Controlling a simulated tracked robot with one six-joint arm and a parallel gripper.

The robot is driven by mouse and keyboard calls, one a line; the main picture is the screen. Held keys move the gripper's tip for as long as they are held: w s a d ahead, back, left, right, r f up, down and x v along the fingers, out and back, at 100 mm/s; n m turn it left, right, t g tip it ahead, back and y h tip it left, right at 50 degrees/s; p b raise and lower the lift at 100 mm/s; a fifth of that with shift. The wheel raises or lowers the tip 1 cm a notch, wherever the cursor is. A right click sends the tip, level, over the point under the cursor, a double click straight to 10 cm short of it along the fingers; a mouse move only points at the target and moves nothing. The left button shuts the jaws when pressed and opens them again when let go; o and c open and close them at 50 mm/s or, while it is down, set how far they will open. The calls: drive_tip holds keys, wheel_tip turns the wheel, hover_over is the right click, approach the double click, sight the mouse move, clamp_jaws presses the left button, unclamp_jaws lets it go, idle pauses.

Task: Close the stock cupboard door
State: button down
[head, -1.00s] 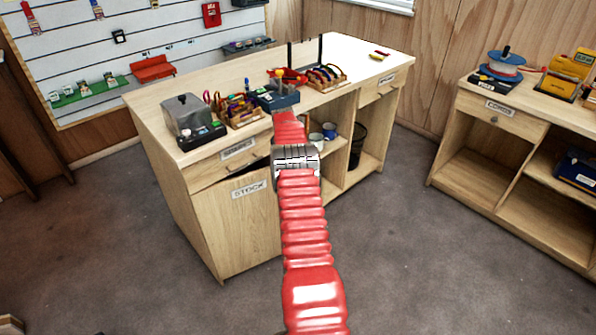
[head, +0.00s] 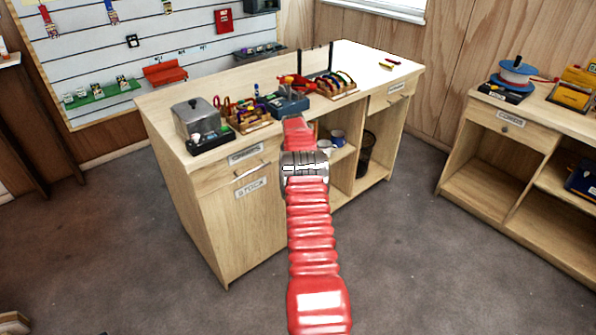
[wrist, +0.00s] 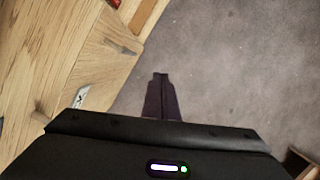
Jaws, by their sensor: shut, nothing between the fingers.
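The stock cupboard door (head: 240,232), a pale wood panel with a STOCK label (head: 251,188), is at the left end of the bench front. It looks flush or almost flush with the cabinet, with no clear gap below the drawer; my red arm hides its right edge. In the wrist view, the door's wood (wrist: 95,62) and a small label (wrist: 81,97) show at left. My gripper (wrist: 160,78) shows as two dark fingers together, empty, over the floor just right of the door. I cannot tell whether it touches the door. The head view hides the gripper behind my arm.
Open shelves with mugs and a dark bin (head: 366,152) are right of the door. A CORDS cabinet (head: 500,125) stands at right. The floor between is clear.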

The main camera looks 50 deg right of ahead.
drive_tip(key=s+a+r, duration=0.1)
drive_tip(key=s+r, duration=0.4)
drive_tip(key=r, duration=0.4)
drive_tip(key=shift+a+r, duration=0.3)
idle(0.6)
